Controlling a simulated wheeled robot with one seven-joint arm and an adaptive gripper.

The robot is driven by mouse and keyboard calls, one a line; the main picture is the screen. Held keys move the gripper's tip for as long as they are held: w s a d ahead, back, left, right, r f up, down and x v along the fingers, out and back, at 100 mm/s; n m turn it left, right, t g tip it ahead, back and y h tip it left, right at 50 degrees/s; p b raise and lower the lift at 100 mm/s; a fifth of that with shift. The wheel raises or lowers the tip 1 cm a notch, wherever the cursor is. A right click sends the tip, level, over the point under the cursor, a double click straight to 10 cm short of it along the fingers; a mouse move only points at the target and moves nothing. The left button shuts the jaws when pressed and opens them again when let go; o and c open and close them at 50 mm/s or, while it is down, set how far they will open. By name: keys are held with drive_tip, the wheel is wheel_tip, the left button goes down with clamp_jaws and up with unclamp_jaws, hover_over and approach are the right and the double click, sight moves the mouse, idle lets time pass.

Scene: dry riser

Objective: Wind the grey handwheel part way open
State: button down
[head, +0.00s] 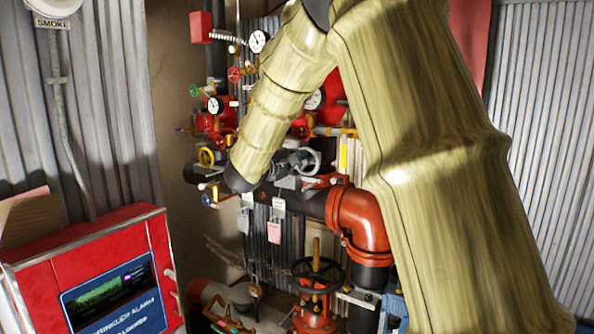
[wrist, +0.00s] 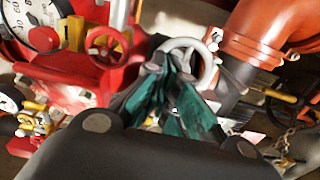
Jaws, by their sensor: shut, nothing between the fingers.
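The grey handwheel (wrist: 209,62) is a plain pale ring in the upper middle of the wrist view. In the head view it (head: 317,160) shows just right of my gripper (head: 288,163), below the gauges. In the wrist view my gripper (wrist: 173,75) has its dark, green-padded fingers together, with nothing between them. The fingertips overlap the ring's left and lower part in the picture. Whether they touch it or sit inside it, I cannot tell. The fingers hide part of the ring and its hub.
A red handwheel (wrist: 108,46) and a gauge (wrist: 43,36) sit left of the grey one. A dark handwheel (head: 318,277) stands below. A red alarm panel (head: 100,275) is at lower left.

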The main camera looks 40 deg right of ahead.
sight(316, 164)
wheel_tip(316, 164, down, 7)
drive_tip(key=b, duration=0.4)
drive_tip(key=shift+w+d, duration=0.15)
drive_tip(key=r+p, duration=0.1)
drive_tip(key=s+d+r+p, duration=0.1)
drive_tip(key=s+r+p, duration=0.1)
drive_tip(key=shift+s+d+r+p, duration=0.15)
drive_tip(key=shift+d+r+p, duration=0.05)
drive_tip(key=shift+d+p, duration=0.2)
drive_tip(key=shift+s+d+r, duration=0.15)
drive_tip(key=shift+s+d, duration=0.05)
drive_tip(key=shift+s, duration=0.15)
drive_tip(key=shift+w, duration=0.1)
drive_tip(key=shift+d, duration=0.1)
drive_tip(key=shift+p+x, duration=0.6)
drive_tip(key=shift+x, duration=0.25)
idle(0.5)
